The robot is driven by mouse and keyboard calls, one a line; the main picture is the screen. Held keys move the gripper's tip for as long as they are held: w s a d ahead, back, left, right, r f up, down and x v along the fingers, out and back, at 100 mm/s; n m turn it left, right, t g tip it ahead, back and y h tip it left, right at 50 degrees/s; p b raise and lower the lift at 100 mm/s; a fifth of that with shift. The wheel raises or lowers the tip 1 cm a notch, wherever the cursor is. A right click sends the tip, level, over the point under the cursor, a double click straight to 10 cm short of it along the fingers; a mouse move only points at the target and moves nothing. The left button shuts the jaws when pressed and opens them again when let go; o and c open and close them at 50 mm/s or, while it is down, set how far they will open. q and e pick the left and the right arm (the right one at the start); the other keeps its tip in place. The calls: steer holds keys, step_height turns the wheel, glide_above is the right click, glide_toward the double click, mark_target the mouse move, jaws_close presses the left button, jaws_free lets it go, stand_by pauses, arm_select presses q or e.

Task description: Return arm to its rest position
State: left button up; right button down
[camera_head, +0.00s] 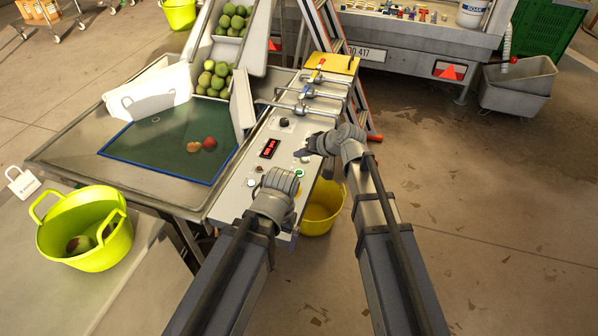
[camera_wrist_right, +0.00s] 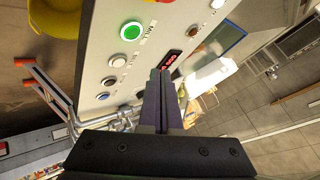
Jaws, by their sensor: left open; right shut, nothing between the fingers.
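My right gripper (camera_head: 316,146) is over the right side of the grey control panel (camera_head: 240,188), its arm reaching in from the bottom. In the right wrist view its fingers (camera_wrist_right: 163,88) are together and empty, in front of the panel face (camera_wrist_right: 109,44). That face has a green-lit button (camera_wrist_right: 131,31), a red digital display (camera_wrist_right: 171,58) and several other buttons and knobs. My left gripper (camera_head: 283,180) is over the panel's near end, close to the green button (camera_head: 299,173); its fingers are mostly hidden from behind. I cannot tell whether either gripper touches the panel.
Left of the panel is a metal sorting table (camera_head: 75,155) with a green mat (camera_head: 150,150) and two fruits. Pipes and valves (camera_head: 300,108) lie beyond the panel. A yellow bucket (camera_head: 322,212) stands below it, a ladder (camera_head: 330,35) behind.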

steer(key=shift+n+g+h, duration=0.5)
steer(key=shift+g+h, duration=0.1)
steer(key=shift+g, duration=0.3)
steer(key=s, duration=0.2)
steer(key=s+p, duration=0.1)
steer(key=s, duration=0.1)
steer(key=s+a+p, duration=0.1)
steer(key=s, duration=0.1)
steer(key=shift+s+f, duration=0.15)
steer(key=shift+f, duration=0.1)
steer(key=s+d+n+g+h+p, duration=0.1)
steer(key=s+d+g+h+p, duration=0.1)
steer(key=s, duration=0.7)
steer(key=s+d+n+g+h+p, duration=0.1)
steer(key=s+d+h, duration=0.3)
steer(key=s, duration=0.6)
steer(key=shift+s+d+r+g+h+p, duration=0.25)
steer(key=shift+g+h+p, duration=0.25)
steer(key=shift+g+p, duration=0.35)
